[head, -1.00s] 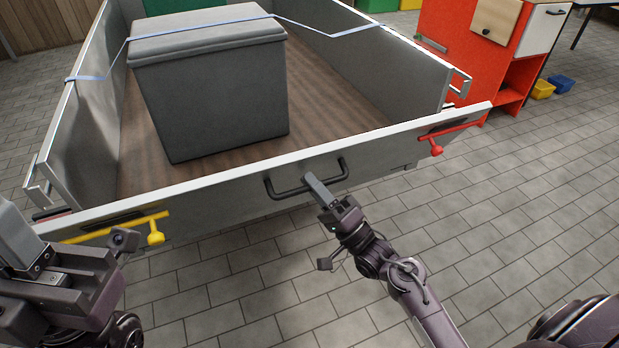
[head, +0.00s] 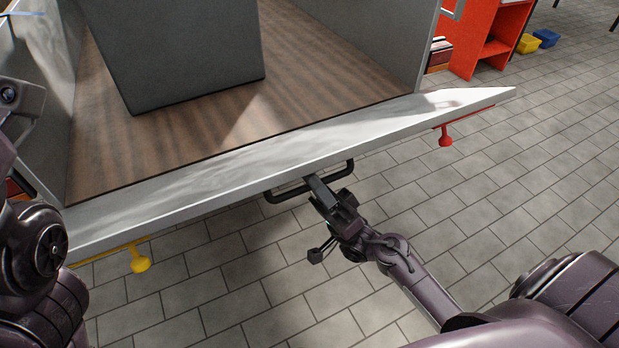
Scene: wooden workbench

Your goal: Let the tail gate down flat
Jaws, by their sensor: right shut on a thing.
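The tail gate (head: 290,150) of the trailer is tilted outward and down, with its inner face showing. Its black handle (head: 285,195) is on the outer side, below the top edge. My right gripper (head: 316,187) is shut on the handle near its middle. A yellow latch lever (head: 139,262) hangs at the gate's left end and a red latch lever (head: 446,138) at its right end; both stand clear of the side walls. My left arm shows at the left edge, but its gripper fingers are not in view.
A dark grey box (head: 180,50) stands on the wooden trailer bed (head: 100,160). A red cabinet (head: 480,40) is at the upper right, with yellow and blue bins (head: 545,38) beside it. The tiled floor (head: 540,190) behind the gate is clear.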

